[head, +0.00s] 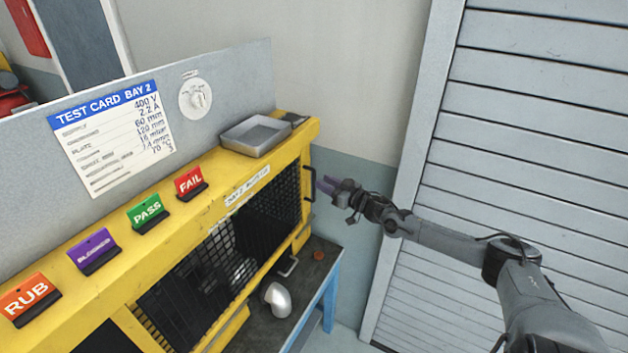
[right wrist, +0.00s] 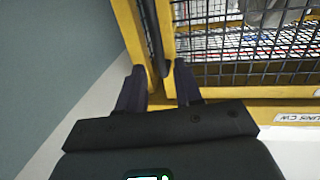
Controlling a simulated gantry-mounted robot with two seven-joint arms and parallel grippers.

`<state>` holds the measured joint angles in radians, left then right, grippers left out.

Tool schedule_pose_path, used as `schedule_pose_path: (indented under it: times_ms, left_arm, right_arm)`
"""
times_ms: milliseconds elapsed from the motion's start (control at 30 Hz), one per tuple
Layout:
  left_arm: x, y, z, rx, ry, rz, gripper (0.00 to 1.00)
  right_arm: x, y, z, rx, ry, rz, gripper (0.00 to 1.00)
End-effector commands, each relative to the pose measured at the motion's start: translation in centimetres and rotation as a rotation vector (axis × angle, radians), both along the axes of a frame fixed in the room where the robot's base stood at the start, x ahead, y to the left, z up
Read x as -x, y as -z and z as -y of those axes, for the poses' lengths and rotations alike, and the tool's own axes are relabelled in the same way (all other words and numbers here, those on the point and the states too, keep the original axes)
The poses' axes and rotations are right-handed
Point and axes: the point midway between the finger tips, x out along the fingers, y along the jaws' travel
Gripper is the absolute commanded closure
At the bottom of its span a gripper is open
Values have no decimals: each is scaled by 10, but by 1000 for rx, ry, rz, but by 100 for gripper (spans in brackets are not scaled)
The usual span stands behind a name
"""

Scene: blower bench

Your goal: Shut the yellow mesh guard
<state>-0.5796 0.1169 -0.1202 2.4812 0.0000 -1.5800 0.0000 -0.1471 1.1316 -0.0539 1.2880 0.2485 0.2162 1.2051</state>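The mesh guard (head: 265,215) has black wire mesh and a yellow frame, on the front of the yellow bench housing. It also shows in the right wrist view (right wrist: 245,45). A dark upright handle (head: 310,184) stands at its right end; in the right wrist view the dark bar (right wrist: 153,40) runs down between my fingers. My right gripper (head: 328,186) is just right of this handle. In the right wrist view my right gripper (right wrist: 158,78) is open, with space beside the bar. Whether a finger touches it I cannot tell. My left gripper is out of view.
A silver elbow pipe (head: 277,299) lies on the lower dark shelf. A grey shutter (head: 540,110) stands at the right.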

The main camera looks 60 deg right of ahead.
Motion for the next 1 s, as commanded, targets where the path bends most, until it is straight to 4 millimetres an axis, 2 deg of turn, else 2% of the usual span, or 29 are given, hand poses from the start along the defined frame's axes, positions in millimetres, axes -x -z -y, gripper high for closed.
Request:
schedule_pose_path:
  times_ms: [300,500,1000]
  left_arm:
    - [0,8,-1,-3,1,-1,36]
    - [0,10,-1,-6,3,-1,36]
    - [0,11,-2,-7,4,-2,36]
  right_arm:
    - [-32,0,4,-1,1,4,65]
    - [-45,1,6,-1,2,1,65]
    - [-55,1,7,0,0,0,65]
